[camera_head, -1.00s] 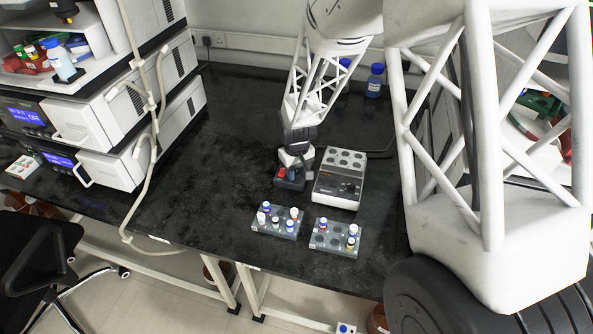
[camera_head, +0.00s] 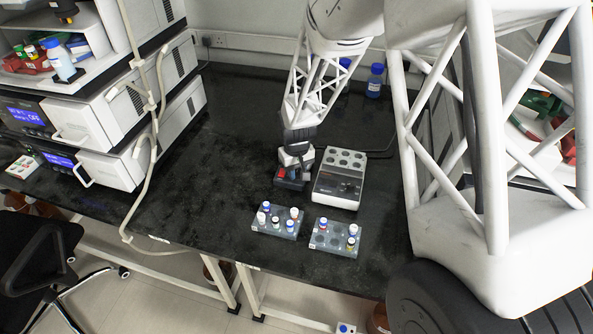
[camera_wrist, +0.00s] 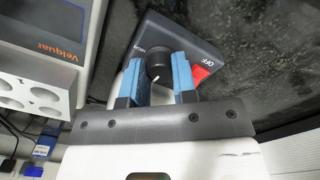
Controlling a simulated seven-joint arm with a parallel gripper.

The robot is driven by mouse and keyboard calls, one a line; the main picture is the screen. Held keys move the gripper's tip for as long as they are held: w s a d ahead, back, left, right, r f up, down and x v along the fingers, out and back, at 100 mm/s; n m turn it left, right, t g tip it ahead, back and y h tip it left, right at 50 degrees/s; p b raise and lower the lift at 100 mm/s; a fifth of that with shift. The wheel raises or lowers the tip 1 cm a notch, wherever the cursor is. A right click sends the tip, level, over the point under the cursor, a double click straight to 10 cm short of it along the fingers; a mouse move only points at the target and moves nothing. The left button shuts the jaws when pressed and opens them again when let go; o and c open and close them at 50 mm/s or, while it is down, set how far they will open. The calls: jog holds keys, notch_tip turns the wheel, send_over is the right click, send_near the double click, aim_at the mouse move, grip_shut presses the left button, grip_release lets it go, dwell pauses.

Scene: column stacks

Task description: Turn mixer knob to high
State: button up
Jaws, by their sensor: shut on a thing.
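The mixer is a small dark box; it shows in the head view (camera_head: 290,184) on the black bench and in the wrist view (camera_wrist: 203,47). Its round black knob (camera_wrist: 160,60) has a white mark that points to the lower left in the wrist view. A red switch (camera_wrist: 201,75) sits on the mixer near the "OFF" label. My gripper (camera_wrist: 157,73) is shut on the knob, with one blue finger pad on each side. In the head view my gripper (camera_head: 296,158) is over the mixer and hides its knob.
A grey "Velquar" device with round wells (camera_head: 339,178) stands close to the right of the mixer. Two vial racks, left (camera_head: 277,222) and right (camera_head: 336,238), are in front. Blue-capped bottles (camera_head: 375,82) stand behind. The bench to the left is clear.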

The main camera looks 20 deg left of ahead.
jog(key=m, duration=0.4)
jog(key=shift+m, duration=0.3)
jog(key=m, duration=0.8)
jog(key=shift+m, duration=2.2)
jog(key=o, duration=0.7)
jog(key=shift+c, duration=0.2)
